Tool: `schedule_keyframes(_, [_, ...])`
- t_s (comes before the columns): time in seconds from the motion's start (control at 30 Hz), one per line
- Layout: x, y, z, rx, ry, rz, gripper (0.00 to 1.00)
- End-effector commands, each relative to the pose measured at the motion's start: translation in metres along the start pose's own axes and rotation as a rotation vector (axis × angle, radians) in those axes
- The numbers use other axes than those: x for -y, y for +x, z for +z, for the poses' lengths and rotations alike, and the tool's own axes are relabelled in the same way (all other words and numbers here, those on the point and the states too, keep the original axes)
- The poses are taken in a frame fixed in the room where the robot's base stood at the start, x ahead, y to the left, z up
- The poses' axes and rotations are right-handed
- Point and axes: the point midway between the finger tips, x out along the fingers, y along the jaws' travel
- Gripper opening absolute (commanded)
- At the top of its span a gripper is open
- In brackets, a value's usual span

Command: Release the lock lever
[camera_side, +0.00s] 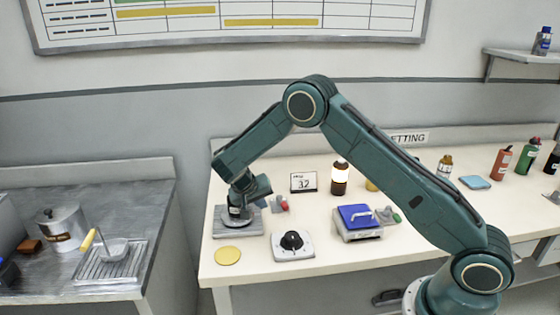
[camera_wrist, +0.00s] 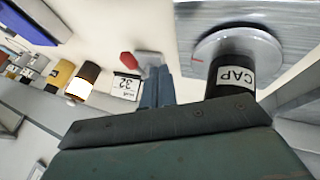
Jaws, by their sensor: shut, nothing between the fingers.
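A small red-knobbed part (camera_side: 281,205), which looks like the lock lever, stands on the bench just right of the grey base plate (camera_side: 222,232). In the wrist view its red knob (camera_wrist: 128,59) and grey bracket (camera_wrist: 149,58) lie just beyond my fingertips. My gripper (camera_wrist: 157,72) is shut and empty, its fingers together. Whether they touch the bracket I cannot tell. In the side view my wrist is above the base plate and hides the fingers.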

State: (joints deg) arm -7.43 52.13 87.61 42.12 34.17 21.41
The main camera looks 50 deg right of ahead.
Motion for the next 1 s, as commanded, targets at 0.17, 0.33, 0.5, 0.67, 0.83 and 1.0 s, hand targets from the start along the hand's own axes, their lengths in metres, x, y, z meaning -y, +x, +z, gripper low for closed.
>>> schedule_keyframes(0.17, [-0.010, 0.021, 0.000, 0.001, 0.003, 0.001, 0.00])
schedule_keyframes(0.33, [-0.024, 0.031, 0.002, 0.001, 0.001, 0.000, 0.00])
schedule_keyframes(0.5, [-0.031, 0.036, 0.003, 0.000, 0.001, 0.000, 0.00])
schedule_keyframes(0.67, [-0.033, 0.037, 0.003, -0.001, 0.001, -0.001, 0.00])
schedule_keyframes(0.83, [-0.033, 0.037, 0.003, -0.001, 0.001, -0.001, 0.00])
schedule_keyframes(1.0, [-0.033, 0.037, 0.003, -0.002, -0.003, -0.002, 0.00])
